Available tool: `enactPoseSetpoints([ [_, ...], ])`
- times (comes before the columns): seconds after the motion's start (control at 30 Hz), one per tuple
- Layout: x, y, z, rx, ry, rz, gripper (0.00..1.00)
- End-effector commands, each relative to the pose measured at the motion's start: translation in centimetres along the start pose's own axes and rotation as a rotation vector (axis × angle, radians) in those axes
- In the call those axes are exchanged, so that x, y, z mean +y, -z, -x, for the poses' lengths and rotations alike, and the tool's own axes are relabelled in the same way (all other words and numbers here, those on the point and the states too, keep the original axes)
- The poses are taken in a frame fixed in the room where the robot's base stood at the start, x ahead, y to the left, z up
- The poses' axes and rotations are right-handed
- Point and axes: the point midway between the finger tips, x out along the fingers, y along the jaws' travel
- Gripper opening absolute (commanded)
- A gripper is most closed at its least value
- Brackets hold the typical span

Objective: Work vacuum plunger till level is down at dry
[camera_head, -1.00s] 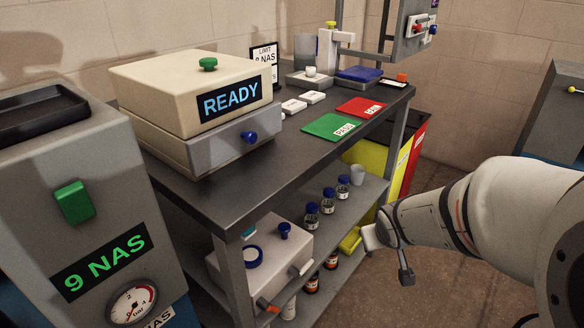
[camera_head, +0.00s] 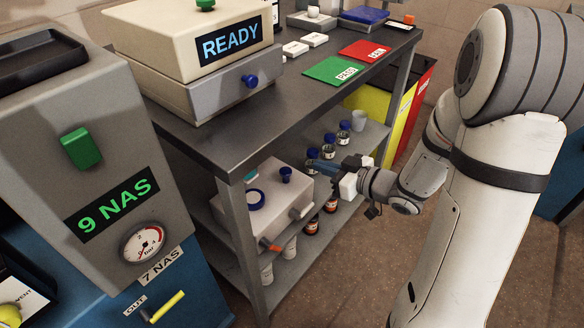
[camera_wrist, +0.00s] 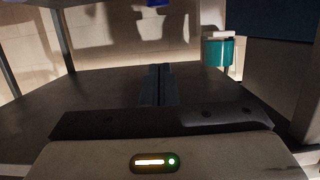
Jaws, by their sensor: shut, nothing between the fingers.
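A white box unit (camera_head: 270,205) stands on the lower shelf of the bench, with a blue ring (camera_head: 255,199) and a blue knob (camera_head: 286,174) on its top. The knob may be the vacuum plunger; no level scale can be read. My gripper (camera_head: 312,163) is shut and empty, reaching in over the lower shelf, just right of the blue knob and apart from it. In the wrist view its closed fingers (camera_wrist: 158,85) point ahead. A blue piece (camera_wrist: 156,3) shows at the top edge there, and a teal cylinder (camera_wrist: 218,52) stands at the right.
Blue-capped bottles (camera_head: 329,150) stand close behind my gripper, with a cup (camera_head: 359,120) beyond. The bench top (camera_head: 225,145) overhangs the shelf, and its front leg (camera_head: 240,245) stands left. A grey unit (camera_head: 60,130) reads 9 NAS. The floor (camera_head: 345,280) is clear at front right.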

Motion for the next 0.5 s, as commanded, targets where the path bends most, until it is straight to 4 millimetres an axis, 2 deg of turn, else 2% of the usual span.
enactPoseSetpoints([
  [0.27, 0.0, -0.1, -0.8, -0.001, 0.001, 0.002, 0.00],
  [0.37, -0.1, -0.2, -2.2, -0.002, 0.002, 0.003, 0.00],
  [0.5, -0.1, -0.3, -5.1, -0.002, 0.004, 0.003, 0.00],
])
